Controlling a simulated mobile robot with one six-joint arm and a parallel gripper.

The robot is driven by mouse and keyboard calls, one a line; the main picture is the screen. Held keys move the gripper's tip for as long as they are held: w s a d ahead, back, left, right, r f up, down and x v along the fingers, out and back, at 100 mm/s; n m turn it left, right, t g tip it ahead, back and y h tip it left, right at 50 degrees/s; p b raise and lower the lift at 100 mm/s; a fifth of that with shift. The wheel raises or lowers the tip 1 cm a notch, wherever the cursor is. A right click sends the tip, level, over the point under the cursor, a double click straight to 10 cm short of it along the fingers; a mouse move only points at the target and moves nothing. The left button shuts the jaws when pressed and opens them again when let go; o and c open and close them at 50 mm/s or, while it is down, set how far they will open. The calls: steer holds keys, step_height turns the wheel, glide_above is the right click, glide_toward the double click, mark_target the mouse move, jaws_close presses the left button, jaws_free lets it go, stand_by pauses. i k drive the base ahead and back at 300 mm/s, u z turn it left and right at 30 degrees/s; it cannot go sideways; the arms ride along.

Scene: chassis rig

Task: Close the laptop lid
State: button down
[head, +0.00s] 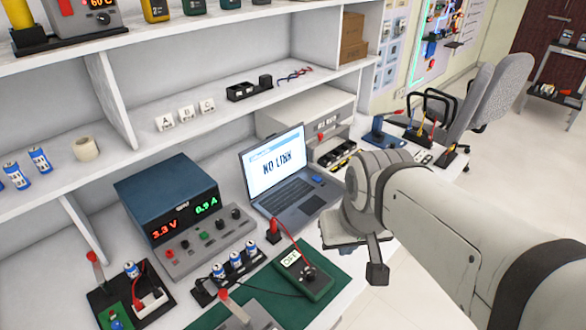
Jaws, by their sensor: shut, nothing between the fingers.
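The laptop (290,195) stands open on the workbench, its lid (272,160) raised and its lit screen reading "NO LINK". Its keyboard faces up, and a small blue object lies near its right side. My arm comes in from the right, and my gripper (377,273) points down past the bench's front edge, to the right of and nearer than the laptop. It is shut, empty and apart from the laptop. My wrist hides part of the bench to the laptop's right.
A blue power supply (180,215) stands left of the laptop. A green multimeter (303,275) with a red lead and a battery holder (235,263) lie in front. A drawer unit (310,120) is behind the lid, with shelves above. Office chairs stand at the far right.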

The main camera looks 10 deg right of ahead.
mark_target(267, 163)
steer(key=z, duration=0.65)
steer(key=k, duration=1.1)
steer(key=z, duration=0.95)
steer(key=i, duration=1.5)
steer(key=u, duration=0.8)
steer(key=i, duration=1.45)
steer(key=u, duration=1.55)
steer(key=i, duration=0.85)
steer(key=u, duration=0.35)
steer(key=k, duration=0.95)
steer(key=u, duration=0.05)
